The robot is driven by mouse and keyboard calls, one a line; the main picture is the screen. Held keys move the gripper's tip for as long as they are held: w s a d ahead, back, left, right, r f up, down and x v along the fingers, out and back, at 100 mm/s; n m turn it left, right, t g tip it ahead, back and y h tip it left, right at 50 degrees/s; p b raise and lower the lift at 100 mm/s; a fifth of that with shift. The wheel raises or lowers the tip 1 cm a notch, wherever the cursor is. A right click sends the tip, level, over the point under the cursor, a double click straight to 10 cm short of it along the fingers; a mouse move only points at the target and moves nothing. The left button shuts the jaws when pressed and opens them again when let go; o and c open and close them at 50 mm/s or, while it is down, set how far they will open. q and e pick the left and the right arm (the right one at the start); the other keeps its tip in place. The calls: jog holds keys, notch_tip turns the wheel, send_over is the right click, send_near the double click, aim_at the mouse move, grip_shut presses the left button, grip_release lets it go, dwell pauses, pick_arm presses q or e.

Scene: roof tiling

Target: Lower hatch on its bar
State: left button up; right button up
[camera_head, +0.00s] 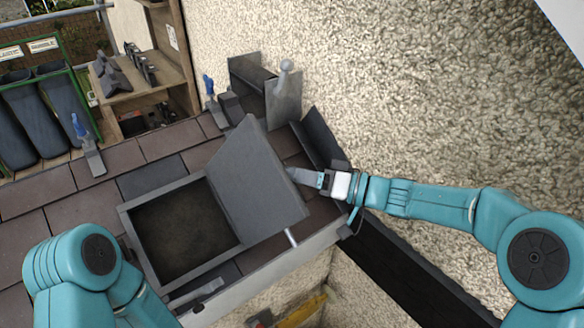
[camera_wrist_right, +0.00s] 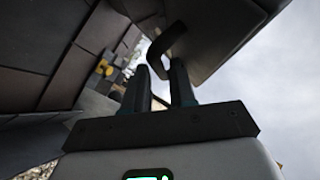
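The hatch lid (camera_head: 255,180) is a flat grey panel, raised and tilted up at the right side of the dark square opening (camera_head: 185,232) in the roof. A short pale bar (camera_head: 291,238) shows under the lid's lower right corner; its ends are hidden. My right gripper (camera_head: 293,174) is at the lid's right, outer side. In the right wrist view my right gripper (camera_wrist_right: 160,82) has its fingers apart, with the end of a dark curved handle (camera_wrist_right: 176,42) at the fingertips. I cannot tell whether they touch it. My left arm is at lower left; its gripper is not visible.
Brown and grey slates (camera_head: 75,205) surround the opening. A blue-handled tool (camera_head: 88,148) lies on the slates at left. A pale textured wall (camera_head: 400,90) rises behind. Grey upright pieces (camera_head: 283,95) stand near the wall. A dark gutter (camera_head: 405,265) runs at lower right.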

jog(key=shift+x, duration=0.95)
grip_shut()
